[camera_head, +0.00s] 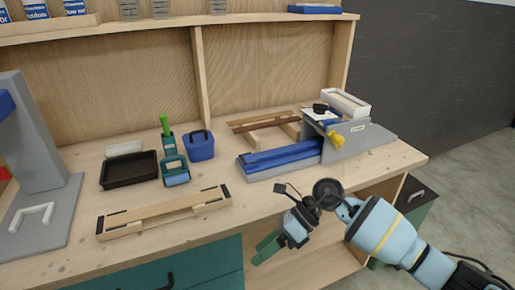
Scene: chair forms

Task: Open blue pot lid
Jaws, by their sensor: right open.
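The blue pot (200,150) stands upright on the wooden workbench, left of centre. A dark handle arches over its top, and its lid appears to be on. My right gripper (267,248) has green fingers and is open. It is in front of the bench's front edge, well apart from the pot, to its right and nearer to me. I see nothing between its fingers. My left gripper is not in view.
A green-handled brush (167,132) and a teal block-like tool (175,170) stand close left of the pot. A black tray (129,169) lies further left. A wooden frame (165,211) lies in front. A grey-blue device (300,153) stands right. A shelf (150,29) hangs above.

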